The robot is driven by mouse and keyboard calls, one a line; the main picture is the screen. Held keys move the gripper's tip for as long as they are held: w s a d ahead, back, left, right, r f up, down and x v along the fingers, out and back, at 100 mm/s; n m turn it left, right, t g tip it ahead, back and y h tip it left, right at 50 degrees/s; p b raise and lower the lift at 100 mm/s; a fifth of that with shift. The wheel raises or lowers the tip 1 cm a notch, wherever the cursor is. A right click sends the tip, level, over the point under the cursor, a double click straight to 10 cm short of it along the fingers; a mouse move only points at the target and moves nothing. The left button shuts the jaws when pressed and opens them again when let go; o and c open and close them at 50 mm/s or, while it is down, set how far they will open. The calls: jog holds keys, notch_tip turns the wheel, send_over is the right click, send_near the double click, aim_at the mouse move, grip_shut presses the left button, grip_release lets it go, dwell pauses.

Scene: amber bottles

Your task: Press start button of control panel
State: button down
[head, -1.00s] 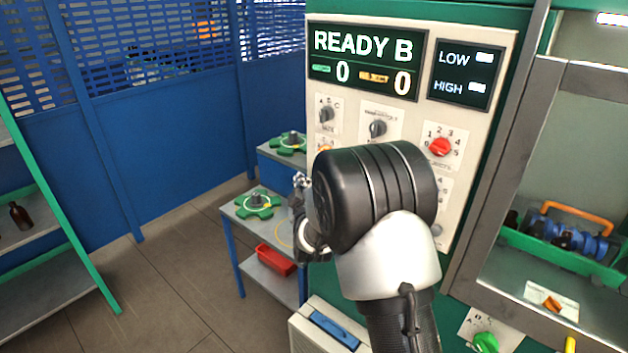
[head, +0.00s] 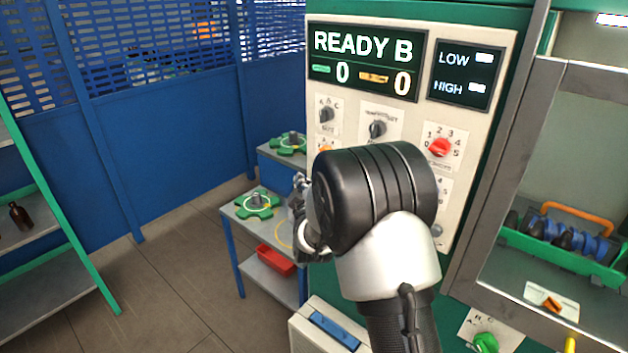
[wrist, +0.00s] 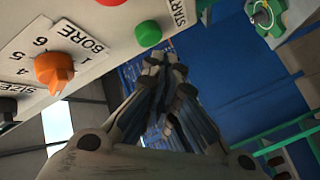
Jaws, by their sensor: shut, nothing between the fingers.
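The control panel (head: 470,130) stands upright in front of me in the head view, its display reading READY B. In the wrist view the green start button (wrist: 148,33) sits on the panel beside the label START. My gripper (wrist: 162,58) is shut and empty, its fingertips just below the green button in the picture and seemingly apart from it. In the head view my arm covers the lower middle of the panel, and the start button is hidden there. The gripper shows only partly in the head view, at the arm's left side.
An orange BORE knob (wrist: 54,69) and a red button (wrist: 110,2) are near the green button. A red knob (head: 440,148) is on the panel's right. A blue-legged table (head: 236,215) with green fixtures stands left of the panel. A green crate (head: 560,255) is at right.

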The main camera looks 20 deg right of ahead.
jog(key=shift+w+d+b, duration=0.25)
jog(key=shift+d+b, duration=0.1)
jog(key=shift+b, duration=0.1)
